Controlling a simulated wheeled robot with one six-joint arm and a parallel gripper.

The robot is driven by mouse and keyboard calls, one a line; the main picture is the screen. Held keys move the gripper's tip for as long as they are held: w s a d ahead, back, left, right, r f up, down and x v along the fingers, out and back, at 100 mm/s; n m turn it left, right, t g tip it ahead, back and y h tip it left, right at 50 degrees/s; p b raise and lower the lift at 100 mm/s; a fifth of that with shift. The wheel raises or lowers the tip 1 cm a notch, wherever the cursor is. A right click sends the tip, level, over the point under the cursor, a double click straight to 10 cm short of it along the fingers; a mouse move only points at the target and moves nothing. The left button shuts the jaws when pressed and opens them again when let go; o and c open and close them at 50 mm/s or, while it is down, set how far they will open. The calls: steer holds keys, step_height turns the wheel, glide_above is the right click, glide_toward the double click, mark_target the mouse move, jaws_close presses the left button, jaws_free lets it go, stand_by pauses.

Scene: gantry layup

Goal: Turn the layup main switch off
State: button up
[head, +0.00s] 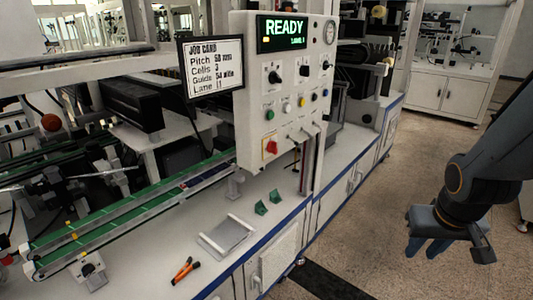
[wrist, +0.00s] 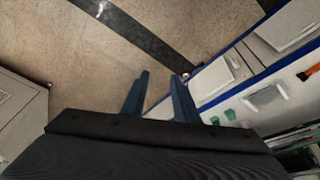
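The layup main switch looks to be the red rotary switch (head: 271,147) at the lower part of the white control panel (head: 246,70) in the head view. The panel's green display (head: 283,33) reads READY. My gripper (head: 430,248) hangs over the floor at the right, well apart from the panel. In the wrist view my gripper (wrist: 160,90) shows two blue fingers standing apart with nothing between them. The switch is not visible in the wrist view.
A job card (head: 214,66) is mounted left of the panel. A green conveyor (head: 120,212) runs at the left. The floor (head: 375,215) between bench and gripper is clear.

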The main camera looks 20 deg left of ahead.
steer(key=w+a+n+t+y, duration=0.15)
steer(key=w+a+t, duration=0.25)
steer(key=w, duration=0.7)
steer(key=n+y+b, duration=0.2)
steer(key=n+y, duration=0.9)
steer(key=y, duration=0.4)
glide_toward(277, 148)
steer(key=shift+m+g, duration=0.25)
steer(key=shift+g, duration=0.05)
steer(key=p+x, duration=0.2)
steer(key=x, duration=0.6)
steer(key=shift+w+d+r, duration=0.1)
steer(key=shift+w+r, duration=0.05)
jaws_close()
